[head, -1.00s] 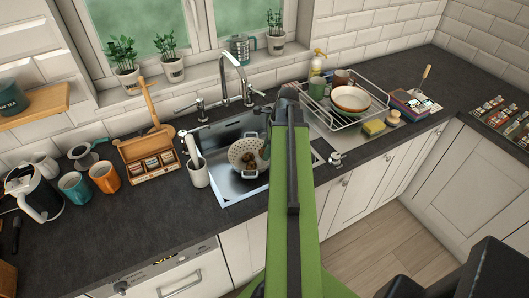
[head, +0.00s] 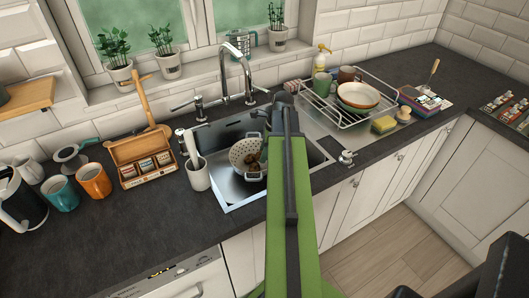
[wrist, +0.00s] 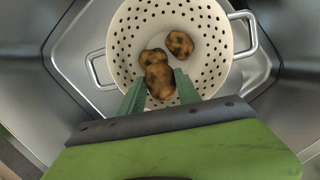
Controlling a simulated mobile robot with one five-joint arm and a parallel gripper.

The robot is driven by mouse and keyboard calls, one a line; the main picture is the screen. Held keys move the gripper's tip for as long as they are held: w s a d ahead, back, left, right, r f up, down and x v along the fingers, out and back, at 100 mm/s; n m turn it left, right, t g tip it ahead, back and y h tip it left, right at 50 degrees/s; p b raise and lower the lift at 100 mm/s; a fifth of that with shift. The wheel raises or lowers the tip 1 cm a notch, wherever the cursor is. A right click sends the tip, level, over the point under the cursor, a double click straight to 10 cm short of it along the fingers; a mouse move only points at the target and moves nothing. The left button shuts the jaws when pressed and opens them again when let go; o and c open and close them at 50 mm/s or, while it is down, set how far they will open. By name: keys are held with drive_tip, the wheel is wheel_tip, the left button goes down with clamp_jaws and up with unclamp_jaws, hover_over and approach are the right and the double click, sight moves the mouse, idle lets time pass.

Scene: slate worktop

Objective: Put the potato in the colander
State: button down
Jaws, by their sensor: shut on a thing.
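The colander (head: 237,152) is cream with round holes and stands in the sink (head: 228,192). In the wrist view the colander (wrist: 128,38) shows from above, with a metal handle at each side. Two brown potatoes (wrist: 180,43) and (wrist: 152,56) show within its rim. My gripper (wrist: 160,88) is over the colander's near part, its green fingers on either side of a third potato (wrist: 160,80). It is shut on this potato. I cannot tell whether this potato touches the colander or the other potatoes. In the head view my arm hides the gripper.
A tap (head: 240,65) rises behind the sink. A dish rack (head: 350,105) with bowls stands to its right. A white utensil holder (head: 197,172) and a wooden box (head: 143,160) stand to its left.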

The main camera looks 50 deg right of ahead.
drive_tip(key=c, duration=0.8)
unclamp_jaws()
drive_tip(key=shift+w+a, duration=0.15)
drive_tip(key=shift+a, duration=0.05)
drive_tip(key=shift+o, duration=0.2)
drive_tip(key=shift+r, duration=0.15)
drive_tip(key=p+v, duration=0.7)
drive_tip(key=shift+r, duration=0.3)
drive_tip(key=shift+f, duration=0.1)
